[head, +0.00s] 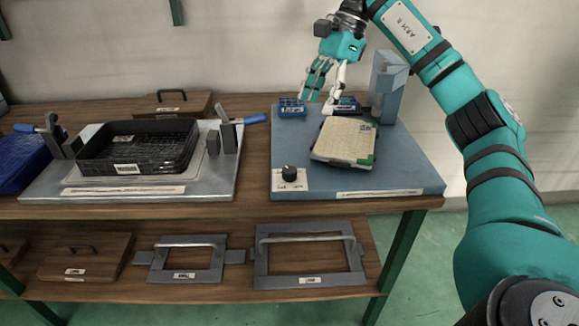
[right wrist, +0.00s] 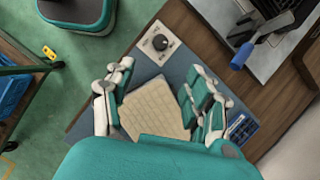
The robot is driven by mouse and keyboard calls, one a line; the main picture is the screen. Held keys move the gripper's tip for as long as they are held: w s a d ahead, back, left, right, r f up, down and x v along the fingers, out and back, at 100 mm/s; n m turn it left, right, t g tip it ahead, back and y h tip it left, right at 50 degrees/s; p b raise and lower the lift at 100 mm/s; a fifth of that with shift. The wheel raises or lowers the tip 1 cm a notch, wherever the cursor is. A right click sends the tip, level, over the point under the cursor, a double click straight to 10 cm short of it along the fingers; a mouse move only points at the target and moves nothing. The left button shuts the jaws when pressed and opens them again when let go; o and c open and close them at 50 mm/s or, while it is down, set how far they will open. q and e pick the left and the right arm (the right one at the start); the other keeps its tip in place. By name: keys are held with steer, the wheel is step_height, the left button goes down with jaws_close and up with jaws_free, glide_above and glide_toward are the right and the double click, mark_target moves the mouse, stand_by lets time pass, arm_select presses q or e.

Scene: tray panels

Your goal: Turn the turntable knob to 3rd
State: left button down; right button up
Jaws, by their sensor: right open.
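The black turntable knob (head: 289,173) sits on a white label plate (head: 294,186) at the front left corner of the blue-grey panel (head: 400,170). In the right wrist view the knob (right wrist: 159,42) stands clear beyond the fingertips; its pointer setting is too small to read. A beige square block (head: 343,139) lies slightly turned on the panel, behind and right of the knob. My right gripper (head: 323,108) is open and empty above the back of the panel, well behind the knob. In the right wrist view its spread fingers (right wrist: 152,85) frame the beige block. My left gripper is not in view.
Small blue racks (head: 291,108) and a tall grey-blue block (head: 387,86) stand at the panel's back. A black crate (head: 139,146) in a clamp fixture with blue handles sits to the left. Framed panels with handles (head: 309,258) lie on the lower shelf. Space above the knob is free.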

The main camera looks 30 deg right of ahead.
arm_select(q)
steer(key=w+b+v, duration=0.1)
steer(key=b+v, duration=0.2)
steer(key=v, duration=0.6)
arm_select(e)
glide_toward(290, 169)
steer(key=b+x, duration=0.1)
steer(key=x, duration=0.4)
steer(key=shift+d, duration=0.1)
steer(key=b+x, duration=0.1)
steer(key=x, duration=0.2)
steer(key=shift+f, duration=0.15)
steer(key=shift+a+f, duration=0.3)
steer(key=shift+f, duration=0.15)
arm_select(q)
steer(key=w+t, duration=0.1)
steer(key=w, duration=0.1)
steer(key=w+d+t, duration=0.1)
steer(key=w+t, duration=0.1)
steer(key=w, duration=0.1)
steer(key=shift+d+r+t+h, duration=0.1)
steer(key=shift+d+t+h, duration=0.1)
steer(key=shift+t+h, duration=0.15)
arm_select(e)
steer(key=shift+c, duration=0.2)
